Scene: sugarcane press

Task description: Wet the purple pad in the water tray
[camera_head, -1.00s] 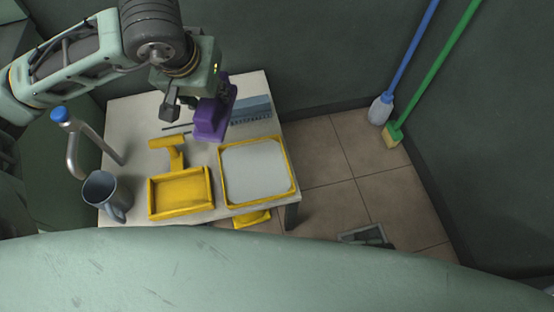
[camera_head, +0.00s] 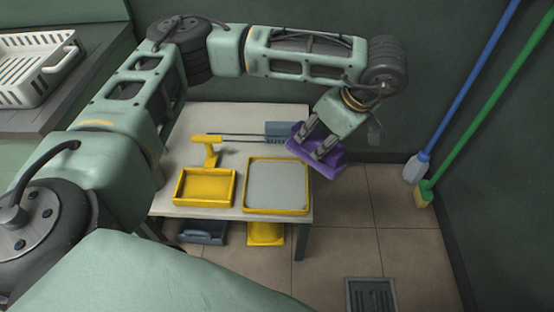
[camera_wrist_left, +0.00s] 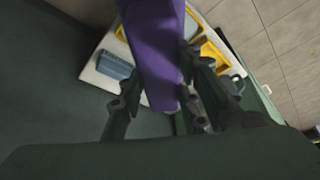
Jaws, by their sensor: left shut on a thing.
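My left gripper (camera_head: 318,146) is shut on the purple pad (camera_head: 329,169). It holds the pad tilted, above and beyond the right edge of the table. The pad also shows in the left wrist view (camera_wrist_left: 154,45), long and upright between the fingers. The yellow-rimmed tray with a flat pale grey surface (camera_head: 277,187), which looks like the water tray, lies on the table at its right front. In the head view the pad is up and right of this tray, apart from it. I cannot tell whether the pad is wet. My right gripper is not in view.
A shallow yellow tray (camera_head: 205,187) sits left of the grey-surfaced one, with a yellow-handled tool (camera_head: 207,145) behind it. A blue-grey block (camera_head: 284,131) lies at the back. A blue mop (camera_head: 416,167) and green broom (camera_head: 424,194) lean at the right wall.

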